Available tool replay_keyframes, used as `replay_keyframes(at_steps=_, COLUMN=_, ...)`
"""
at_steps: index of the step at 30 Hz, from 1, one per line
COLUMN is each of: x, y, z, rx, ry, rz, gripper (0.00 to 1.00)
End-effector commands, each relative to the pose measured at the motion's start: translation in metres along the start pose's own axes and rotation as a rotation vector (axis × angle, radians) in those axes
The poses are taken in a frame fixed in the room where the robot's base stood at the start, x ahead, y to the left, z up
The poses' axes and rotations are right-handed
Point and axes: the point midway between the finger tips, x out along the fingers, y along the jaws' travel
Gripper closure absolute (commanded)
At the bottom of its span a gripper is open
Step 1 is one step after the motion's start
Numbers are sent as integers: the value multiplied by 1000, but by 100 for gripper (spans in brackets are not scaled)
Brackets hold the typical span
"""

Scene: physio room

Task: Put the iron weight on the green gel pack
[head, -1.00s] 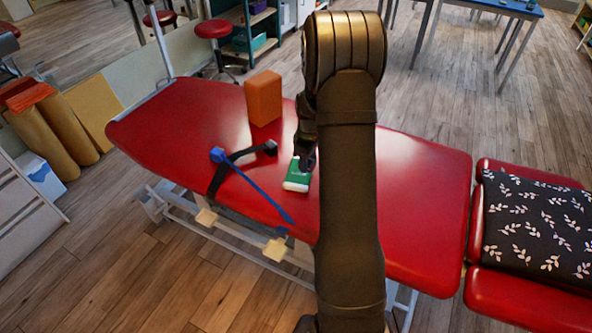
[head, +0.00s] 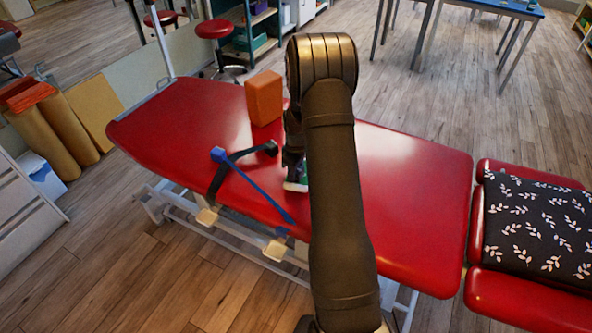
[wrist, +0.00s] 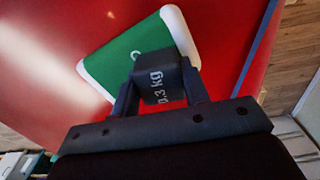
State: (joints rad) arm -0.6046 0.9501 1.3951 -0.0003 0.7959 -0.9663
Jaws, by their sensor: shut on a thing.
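The dark iron weight (wrist: 158,82), marked "0.3 kg", is between the two fingers of my gripper (wrist: 160,88), which is shut on it. The green gel pack (wrist: 112,57) with white ends lies flat on the red couch, under and beyond the weight in the wrist view. The weight overlaps part of the pack there; I cannot tell if they touch. In the head view my gripper (head: 292,164) points down at the pack, and my arm hides most of the pack; a pale end of the gel pack (head: 291,187) shows. The weight cannot be made out there.
The red couch (head: 420,190) has free room to the right of my arm. An orange block (head: 264,98) stands behind my gripper. A blue strap (head: 262,196) and a black strap (head: 222,178) lie to the left, near the front edge. A patterned cushion (head: 535,230) is far right.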

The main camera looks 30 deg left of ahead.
Motion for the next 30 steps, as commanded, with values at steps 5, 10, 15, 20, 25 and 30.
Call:
replay_keyframes(at_steps=5, x=1, y=0, z=0, rx=0, ry=0, rz=0, gripper=37)
replay_keyframes(at_steps=10, x=1, y=0, z=0, rx=0, ry=0, rz=0, gripper=37)
replay_keyframes(at_steps=15, x=-3, y=0, z=0, rx=0, ry=0, rz=1, gripper=37)
replay_keyframes(at_steps=20, x=-26, y=1, z=0, rx=0, ry=2, rz=3, gripper=37)
replay_keyframes(at_steps=25, x=-64, y=1, z=0, rx=0, ry=2, rz=3, gripper=37)
replay_keyframes(at_steps=30, x=-98, y=0, z=0, rx=0, ry=2, rz=3, gripper=37)
